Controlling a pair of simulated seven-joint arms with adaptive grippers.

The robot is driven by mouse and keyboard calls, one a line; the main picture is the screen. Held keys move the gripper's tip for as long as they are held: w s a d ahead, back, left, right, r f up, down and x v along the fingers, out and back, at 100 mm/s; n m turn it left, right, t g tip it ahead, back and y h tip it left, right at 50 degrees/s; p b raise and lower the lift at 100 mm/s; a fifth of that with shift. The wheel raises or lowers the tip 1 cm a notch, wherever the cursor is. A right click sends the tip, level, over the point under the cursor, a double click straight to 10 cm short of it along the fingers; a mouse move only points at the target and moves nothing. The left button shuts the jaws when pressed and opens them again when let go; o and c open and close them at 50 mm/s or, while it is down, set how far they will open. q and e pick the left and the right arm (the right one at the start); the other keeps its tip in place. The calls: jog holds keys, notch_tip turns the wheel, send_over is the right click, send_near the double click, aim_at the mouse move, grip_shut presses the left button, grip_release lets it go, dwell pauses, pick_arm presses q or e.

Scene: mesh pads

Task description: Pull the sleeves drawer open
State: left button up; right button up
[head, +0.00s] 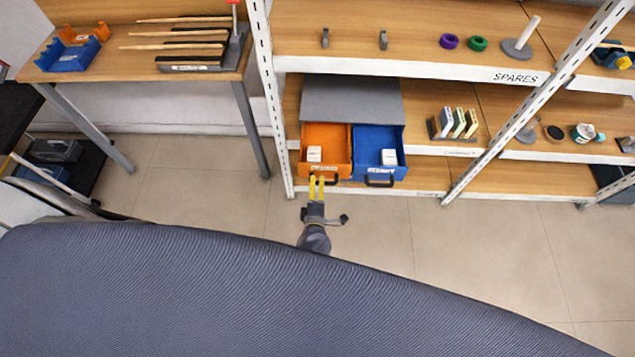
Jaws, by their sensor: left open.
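An orange drawer (341,148) and a blue drawer (367,140) sit side by side under a grey cabinet top (350,98) on the lower shelf. Both stand pulled out, with their insides showing. Each front has a label too small to read surely and a dark handle. My left gripper (317,183) has yellow fingertips and is open at the orange drawer's handle (331,180), partly covering it; contact cannot be told. My right gripper is out of view.
A white slotted upright (266,90) stands left of the drawers, and a slanting one (540,100) to the right. A wooden table (100,60) with trays stands at left. The tiled floor (480,250) before the shelves is clear.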

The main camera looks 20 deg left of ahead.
pick_arm(q)
jog(key=f+v, duration=0.2)
jog(key=v, duration=0.9)
jog(key=shift+s+f, duration=0.2)
jog(key=shift+s, duration=0.1)
jog(key=shift+d, duration=0.1)
jog(key=shift+f, duration=0.1)
jog(key=s+f+m+g+h, duration=0.3)
jog(key=s+f+m, duration=0.35)
jog(key=f, duration=0.25)
jog(key=s+f+m+g+h, duration=0.25)
jog(key=s+f+m, duration=0.35)
jog(key=f+m, duration=0.3)
jog(key=s+a+f+m+g, duration=0.4)
jog(key=s+a+f, duration=0.2)
jog(key=s, duration=0.5)
jog(key=s+a+f+m+g+y, duration=0.1)
jog(key=s+a+f+m+g, duration=0.3)
jog(key=s+a+f, duration=0.3)
jog(key=shift+s+f+m, duration=0.3)
jog(key=shift+s+m, duration=0.35)
jog(key=shift+s, duration=1.95)
jog(key=shift+a+y, duration=0.1)
jog(key=shift+y, duration=0.15)
